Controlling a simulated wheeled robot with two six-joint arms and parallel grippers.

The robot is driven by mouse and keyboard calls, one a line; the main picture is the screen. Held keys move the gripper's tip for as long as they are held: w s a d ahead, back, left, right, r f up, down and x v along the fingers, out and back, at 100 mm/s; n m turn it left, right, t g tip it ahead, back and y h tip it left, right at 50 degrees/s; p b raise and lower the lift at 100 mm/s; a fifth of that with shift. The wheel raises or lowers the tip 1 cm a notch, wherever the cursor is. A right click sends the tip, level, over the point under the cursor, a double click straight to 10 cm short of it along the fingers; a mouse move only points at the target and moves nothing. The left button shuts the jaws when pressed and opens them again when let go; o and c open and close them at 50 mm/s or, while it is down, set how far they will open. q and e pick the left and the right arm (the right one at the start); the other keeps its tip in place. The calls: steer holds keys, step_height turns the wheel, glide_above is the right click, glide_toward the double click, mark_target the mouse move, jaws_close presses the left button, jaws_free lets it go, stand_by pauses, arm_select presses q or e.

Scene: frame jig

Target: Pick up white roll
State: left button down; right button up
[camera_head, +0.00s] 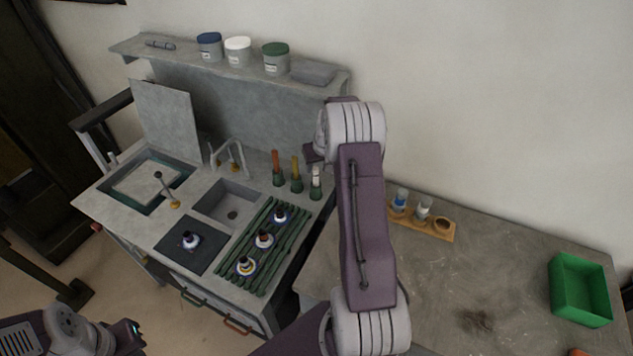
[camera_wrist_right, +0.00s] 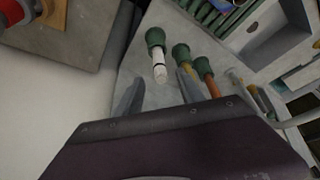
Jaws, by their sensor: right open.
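The white roll (camera_head: 316,177) stands upright in a green holder at the right end of a row of three on the counter. In the right wrist view the white roll (camera_wrist_right: 159,66) lies ahead of and between my finger tips. My right gripper (camera_wrist_right: 158,88) is open and empty, its two grey fingers apart. In the head view my right gripper (camera_head: 313,152) is small, partly hidden by its own arm, just above the white roll. My left gripper (camera_head: 130,336) is at the lower left, far from the roll; its jaws are unclear.
An orange roll (camera_head: 275,160) and a yellow roll (camera_head: 295,170) stand in holders left of the white one. A tap (camera_head: 231,158) and sink are further left. A shelf (camera_head: 190,56) with jars is behind. A wooden rack (camera_head: 432,226) and green bin (camera_head: 580,290) are right.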

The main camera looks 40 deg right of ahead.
mark_target(316, 169)
steer(key=p+x, duration=0.1)
steer(key=x, duration=0.3)
steer(key=shift+f, duration=0.35)
steer(key=shift+w+d+f, duration=0.1)
steer(key=shift+w+f, duration=0.1)
jaws_close()
